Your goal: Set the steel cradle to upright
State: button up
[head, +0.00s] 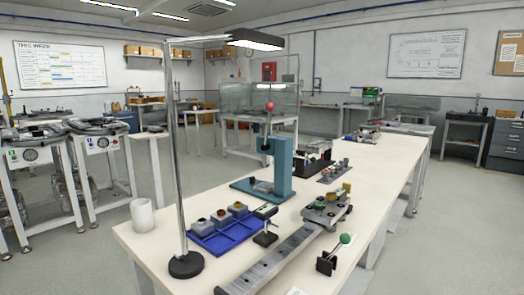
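A grey metal carriage (322,217) sits on a long flat steel rail (283,260) on the white bench. It bears small dark and yellowish parts; it may be the steel cradle, but I cannot tell for sure, nor its exact tilt. A black bracket with a green ball-topped lever (334,255) stands to the right of the rail, its lever leaning up to the right. My gripper is not in view.
A teal press with a red ball (280,170), a blue tray (218,240) with several small parts, a lamp post (182,150) and a white cup (142,216) stand on the bench (375,185). Wheeled machines (100,150) stand at left. The floor at right (460,230) is clear.

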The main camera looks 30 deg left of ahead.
aim_at(310, 148)
jog(key=i+l+u, duration=0.4)
jog(key=l+u, duration=0.2)
jog(key=i+l+u, duration=0.15)
jog(key=u, duration=0.15)
jog(key=i+l+u, duration=0.1)
jog(key=l+u, duration=0.2)
jog(key=l, duration=0.2)
